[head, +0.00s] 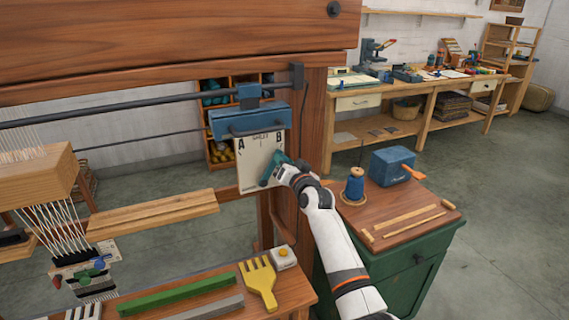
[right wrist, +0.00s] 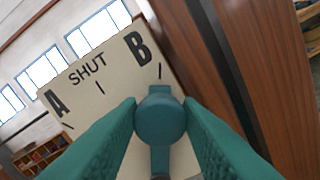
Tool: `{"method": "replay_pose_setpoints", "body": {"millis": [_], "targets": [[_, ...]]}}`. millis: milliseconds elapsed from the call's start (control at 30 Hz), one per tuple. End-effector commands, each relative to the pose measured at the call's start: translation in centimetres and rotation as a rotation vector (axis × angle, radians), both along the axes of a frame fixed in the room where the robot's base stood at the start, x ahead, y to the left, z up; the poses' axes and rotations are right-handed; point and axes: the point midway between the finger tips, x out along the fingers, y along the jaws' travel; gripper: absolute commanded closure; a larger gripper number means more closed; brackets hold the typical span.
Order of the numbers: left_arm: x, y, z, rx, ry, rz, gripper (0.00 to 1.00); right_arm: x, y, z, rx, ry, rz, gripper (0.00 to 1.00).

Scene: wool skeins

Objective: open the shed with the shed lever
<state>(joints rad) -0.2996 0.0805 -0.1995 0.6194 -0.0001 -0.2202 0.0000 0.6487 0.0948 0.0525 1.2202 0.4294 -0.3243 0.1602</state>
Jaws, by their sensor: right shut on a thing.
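The shed lever (right wrist: 160,115) ends in a round teal knob in the right wrist view. Its shaft runs down to the lower edge, where its foot is hidden. Behind it is a cream plate (right wrist: 100,88) marked A, SHUT and B; the knob appears just below the B mark. The plate also shows on the loom in the head view (head: 249,160). My right gripper (head: 268,176) is shut on the knob, its two teal fingers (right wrist: 160,130) on either side. In the head view the gripper hides the lever. The warp threads (head: 62,215) hang at the left. My left gripper is not in view.
A wooden loom post (head: 312,125) stands close to the right gripper. The bench at the front holds a yellow comb (head: 260,282) and a green bar (head: 180,294). A green cabinet (head: 420,262) with a blue spool (head: 355,186) stands at right. The floor at far right is clear.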

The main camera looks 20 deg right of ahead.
Motion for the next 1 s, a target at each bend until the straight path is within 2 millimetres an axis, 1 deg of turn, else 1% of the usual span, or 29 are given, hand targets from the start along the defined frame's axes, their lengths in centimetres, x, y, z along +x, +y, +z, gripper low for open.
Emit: {"method": "replay_pose_setpoints", "body": {"millis": [100, 133, 233, 533, 667, 767, 1000], "targets": [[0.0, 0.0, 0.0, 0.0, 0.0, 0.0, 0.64, 0.0, 0.0, -0.1, -0.002, 0.001, 0.0, 1.0], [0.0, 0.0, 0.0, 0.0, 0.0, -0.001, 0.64, 0.0, 0.0, -0.1, -0.002, 0.001, 0.0, 0.65], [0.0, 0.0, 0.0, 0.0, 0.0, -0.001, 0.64, 0.0, 0.0, -0.1, -0.002, 0.001, 0.0, 0.48], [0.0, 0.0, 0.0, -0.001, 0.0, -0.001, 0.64, -0.1, 0.0, 0.0, -0.002, 0.001, 0.001, 0.47], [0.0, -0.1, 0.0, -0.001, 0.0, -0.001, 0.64, -0.8, 0.0, -0.1, -0.001, -0.001, 0.001, 0.47], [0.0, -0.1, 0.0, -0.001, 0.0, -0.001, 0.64, -2.1, 0.0, -0.1, -0.003, -0.001, 0.001, 0.47], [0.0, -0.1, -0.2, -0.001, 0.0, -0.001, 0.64, -6.8, -0.2, -0.2, -0.003, 0.001, 0.0, 0.47]]}}
